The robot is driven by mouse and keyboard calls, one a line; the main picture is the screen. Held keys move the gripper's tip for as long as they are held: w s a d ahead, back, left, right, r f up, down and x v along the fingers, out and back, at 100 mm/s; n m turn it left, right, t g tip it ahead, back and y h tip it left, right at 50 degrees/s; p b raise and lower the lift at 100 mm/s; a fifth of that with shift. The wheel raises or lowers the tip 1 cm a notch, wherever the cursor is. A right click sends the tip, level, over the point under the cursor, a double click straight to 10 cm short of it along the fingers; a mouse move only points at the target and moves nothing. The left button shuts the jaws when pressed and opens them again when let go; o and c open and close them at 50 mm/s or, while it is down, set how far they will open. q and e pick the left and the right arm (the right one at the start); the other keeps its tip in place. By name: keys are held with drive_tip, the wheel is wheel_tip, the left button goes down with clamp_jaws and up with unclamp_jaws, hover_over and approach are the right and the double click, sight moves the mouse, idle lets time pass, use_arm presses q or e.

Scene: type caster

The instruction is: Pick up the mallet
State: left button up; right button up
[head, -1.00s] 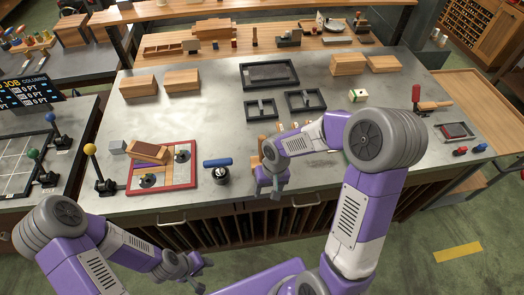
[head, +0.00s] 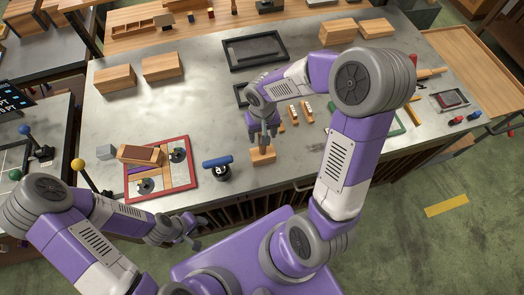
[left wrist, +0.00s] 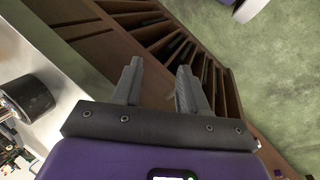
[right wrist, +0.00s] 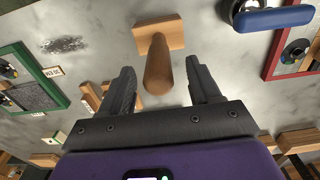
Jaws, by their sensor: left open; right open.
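The wooden mallet (head: 262,156) stands head-down on the grey worktop near its front edge, its handle pointing up. In the right wrist view its block head (right wrist: 172,33) lies beyond the handle (right wrist: 158,70), which points toward the camera. My right gripper (head: 263,130) is open above the mallet head. Its fingertips (right wrist: 160,80) are on either side of the handle in the right wrist view, with gaps on both sides. My left gripper (head: 188,228) is open and empty in front of the table edge; its fingers (left wrist: 156,82) show the slotted cabinet below.
A blue-handled roller (head: 217,167) stands left of the mallet. Further left is a red-framed board (head: 187,146) with blocks on it. Small wooden pieces (head: 300,112) lie behind to the right. Dark trays (head: 253,50) lie at the back. The worktop between roller and mallet is bare.

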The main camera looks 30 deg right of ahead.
wheel_tip(320, 180, down, 4)
drive_tip(key=shift+d+r, duration=0.1)
drive_tip(key=shift+r, duration=0.05)
drive_tip(key=shift+w, duration=0.1)
drive_tip(key=c, duration=1.1)
